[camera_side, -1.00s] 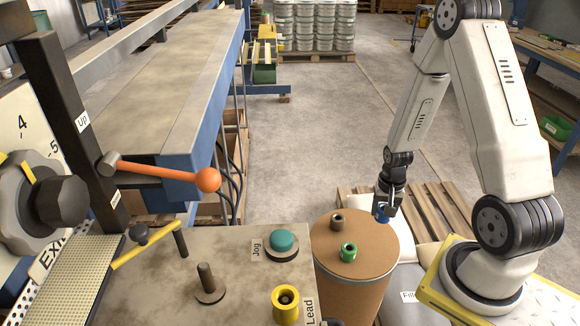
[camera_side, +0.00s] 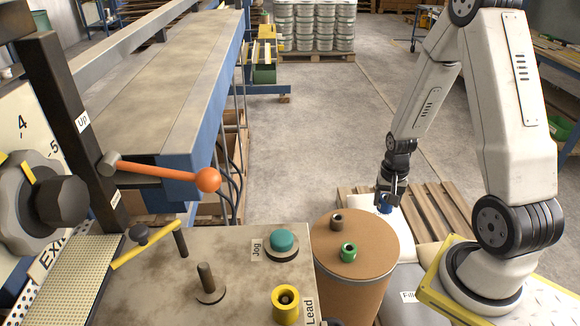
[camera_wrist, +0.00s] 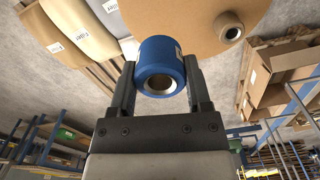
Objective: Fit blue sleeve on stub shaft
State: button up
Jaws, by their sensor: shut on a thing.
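The blue sleeve (camera_wrist: 158,62) is held between the two fingers of my gripper (camera_wrist: 161,88) in the wrist view, with its open bore showing. In the side view my gripper (camera_side: 387,203) is above the back right edge of the drum, with the blue sleeve (camera_side: 384,208) partly hidden by the fingers. A dark upright stub shaft (camera_side: 207,277) on a round base stands on the worn machine table, well to the left of my gripper. A shorter, thinner dark post (camera_side: 181,240) stands behind it.
The brown drum top (camera_side: 375,245) carries a green sleeve (camera_side: 348,252) and a dark brown sleeve (camera_side: 337,222). On the machine table (camera_side: 240,250) are a teal Jog button (camera_side: 282,242) and a yellow ring piece (camera_side: 286,300). An orange-knobbed lever (camera_side: 207,180) juts out above the table.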

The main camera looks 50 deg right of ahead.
notch_tip(320, 180, up, 39)
jog(key=w+a+n, duration=0.5)
jog(key=w+a, duration=0.4)
jog(key=a, duration=0.3)
jog(key=n, duration=1.3)
send_over(202, 265)
notch_tip(202, 265, down, 5)
jog(key=shift+r, duration=0.1)
jog(key=shift+f, duration=0.4)
jog(key=shift+f, duration=0.2)
jog(key=shift+f, duration=4.25)
